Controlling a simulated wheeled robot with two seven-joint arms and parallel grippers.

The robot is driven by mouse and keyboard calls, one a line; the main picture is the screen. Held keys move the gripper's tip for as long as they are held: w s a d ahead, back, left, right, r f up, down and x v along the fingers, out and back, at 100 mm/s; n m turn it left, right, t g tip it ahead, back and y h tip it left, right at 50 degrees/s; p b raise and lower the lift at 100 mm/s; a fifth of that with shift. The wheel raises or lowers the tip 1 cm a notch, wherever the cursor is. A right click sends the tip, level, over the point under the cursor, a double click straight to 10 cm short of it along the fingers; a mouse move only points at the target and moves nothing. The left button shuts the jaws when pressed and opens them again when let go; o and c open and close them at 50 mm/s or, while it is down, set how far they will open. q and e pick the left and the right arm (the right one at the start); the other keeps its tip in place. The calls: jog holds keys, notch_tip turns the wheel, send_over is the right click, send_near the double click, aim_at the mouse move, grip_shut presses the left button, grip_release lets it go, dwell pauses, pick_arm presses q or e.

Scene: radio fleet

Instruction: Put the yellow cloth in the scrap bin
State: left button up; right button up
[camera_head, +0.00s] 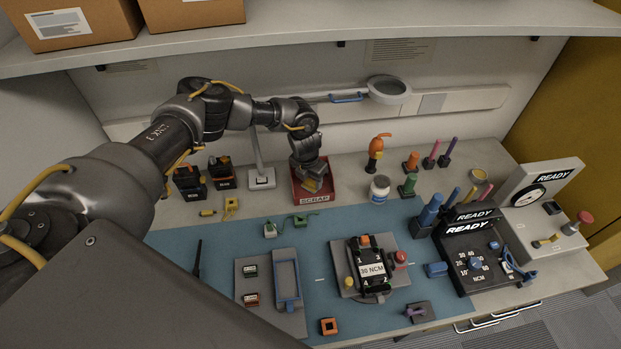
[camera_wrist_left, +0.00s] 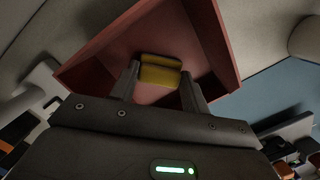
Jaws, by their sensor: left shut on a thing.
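The red scrap bin (camera_head: 318,196) stands on the bench at the back, labelled SCRAP on its front. My left gripper (camera_head: 312,181) points down into its opening. In the left wrist view, the bin's red walls (camera_wrist_left: 215,40) surround the fingertips. The yellow cloth (camera_wrist_left: 160,72), folded small, is between the fingertips of my left gripper (camera_wrist_left: 163,88), which is shut on it. Whether the cloth touches the bin floor I cannot tell. In the head view the cloth is mostly hidden by the gripper. My right gripper is not in view.
A lamp (camera_head: 388,90) hangs behind. A blue mat (camera_head: 330,240) with a radio and fixtures lies in front.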

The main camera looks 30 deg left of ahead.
aim_at(308, 187)
pick_arm(q)
jog(key=o, duration=0.9)
jog(key=shift+f, duration=0.1)
jog(key=shift+o, duration=0.2)
jog(key=shift+r, duration=0.45)
notch_tip(308, 187, up, 7)
jog(key=s+b, duration=0.1)
jog(key=shift+b, duration=0.3)
jog(key=shift+s+a+f, duration=0.1)
